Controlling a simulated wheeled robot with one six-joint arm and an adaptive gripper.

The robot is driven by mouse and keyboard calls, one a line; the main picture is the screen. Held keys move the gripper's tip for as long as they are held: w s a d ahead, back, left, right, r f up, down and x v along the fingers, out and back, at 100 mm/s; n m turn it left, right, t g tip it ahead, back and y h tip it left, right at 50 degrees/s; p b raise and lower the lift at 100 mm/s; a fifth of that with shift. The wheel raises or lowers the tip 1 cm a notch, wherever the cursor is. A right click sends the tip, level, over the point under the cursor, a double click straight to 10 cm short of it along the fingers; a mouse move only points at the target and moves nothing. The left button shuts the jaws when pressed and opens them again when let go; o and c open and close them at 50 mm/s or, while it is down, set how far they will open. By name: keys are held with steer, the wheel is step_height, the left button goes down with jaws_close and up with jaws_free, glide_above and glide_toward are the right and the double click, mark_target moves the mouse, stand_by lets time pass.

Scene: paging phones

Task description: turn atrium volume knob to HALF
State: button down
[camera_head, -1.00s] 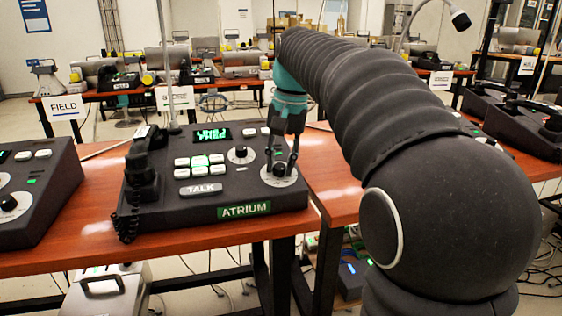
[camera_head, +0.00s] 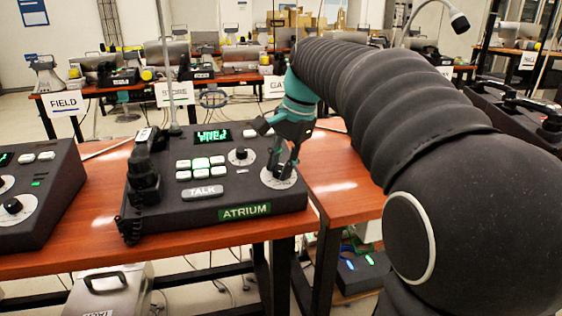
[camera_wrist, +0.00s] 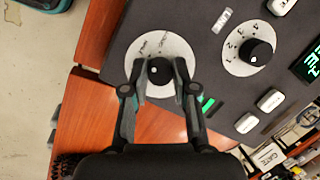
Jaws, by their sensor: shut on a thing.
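The ATRIUM phone console (camera_head: 205,203) is a dark sloped box on the wooden table, with a green ATRIUM label on its front. Its volume knob is a black knob on a white round dial (camera_head: 270,181) at the console's right; the dial also shows in the wrist view (camera_wrist: 146,48). My gripper (camera_head: 279,170) reaches down over this dial. In the wrist view my gripper (camera_wrist: 157,72) has one finger on each side of the black knob (camera_wrist: 160,71), shut on it. The dial's printed words are too blurred to read.
A second black knob on a white dial (camera_head: 241,157) sits up and left on the same console. A handset (camera_head: 143,170) rests at its left side. The FIELD console (camera_head: 35,190) stands to the left, with bare tabletop (camera_head: 97,195) between.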

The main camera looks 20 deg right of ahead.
steer(key=shift+m, duration=0.6)
steer(key=c, duration=0.9)
jaws_free()
steer(key=shift+r, duration=0.1)
steer(key=v, duration=1.1)
steer(key=shift+s+d+r, duration=0.2)
steer(key=shift+r, duration=0.15)
